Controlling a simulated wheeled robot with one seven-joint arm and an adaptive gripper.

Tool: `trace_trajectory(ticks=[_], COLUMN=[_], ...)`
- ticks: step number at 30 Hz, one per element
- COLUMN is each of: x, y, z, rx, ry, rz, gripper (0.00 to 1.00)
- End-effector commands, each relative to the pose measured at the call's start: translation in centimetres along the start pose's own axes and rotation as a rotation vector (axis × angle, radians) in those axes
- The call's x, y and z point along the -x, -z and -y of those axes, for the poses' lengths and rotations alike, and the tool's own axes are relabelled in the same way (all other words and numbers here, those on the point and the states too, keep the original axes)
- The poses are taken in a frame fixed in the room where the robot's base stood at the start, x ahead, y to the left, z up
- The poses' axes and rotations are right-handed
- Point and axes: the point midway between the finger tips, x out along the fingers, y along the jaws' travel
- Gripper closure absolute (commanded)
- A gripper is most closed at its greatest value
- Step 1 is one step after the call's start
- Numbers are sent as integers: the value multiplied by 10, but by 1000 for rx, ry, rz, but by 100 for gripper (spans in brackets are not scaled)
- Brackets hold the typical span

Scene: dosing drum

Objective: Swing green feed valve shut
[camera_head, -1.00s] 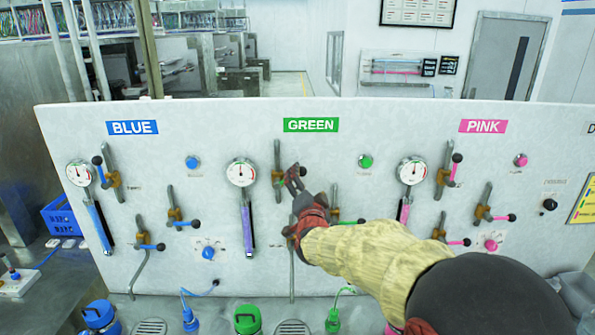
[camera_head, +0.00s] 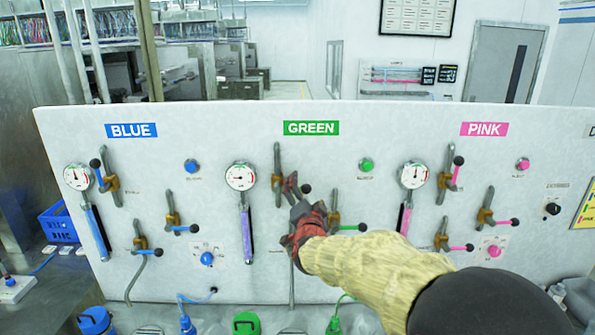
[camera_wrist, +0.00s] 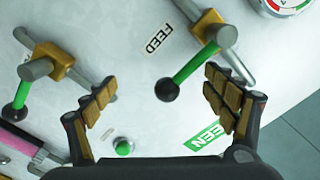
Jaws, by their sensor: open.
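The green feed valve (camera_head: 277,180) is on the panel under the GREEN sign (camera_head: 311,128). Its green lever ends in a black ball and points right, roughly crosswise to its upright pipe. The lever (camera_wrist: 195,65) shows clearly in the wrist view, beside the FEED label (camera_wrist: 159,42). My gripper (camera_head: 298,188) is at the valve, its fingers spread. In the wrist view my gripper (camera_wrist: 160,80) has the ball end between its fingers, with gaps on both sides. In the head view my fingers partly hide the lever.
A second green-levered valve (camera_head: 335,215) is just right of and below my gripper; it also shows in the wrist view (camera_wrist: 48,62). A gauge (camera_head: 240,176) is to the left and a green button (camera_head: 366,165) to the right. Blue and pink valves flank this section.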

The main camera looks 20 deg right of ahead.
Motion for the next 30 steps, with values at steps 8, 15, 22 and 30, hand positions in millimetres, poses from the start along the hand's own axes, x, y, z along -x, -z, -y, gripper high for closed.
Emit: trace_trajectory(ticks=[8, 15, 22, 30], x=[0, 6, 32, 61], y=[0, 0, 0, 0], z=[6, 6, 6, 6], rx=[-1, -1, -1, -1], ry=[0, 2, 2, 2], rz=[0, -1, -1, -1], gripper=[15, 15, 15, 15])
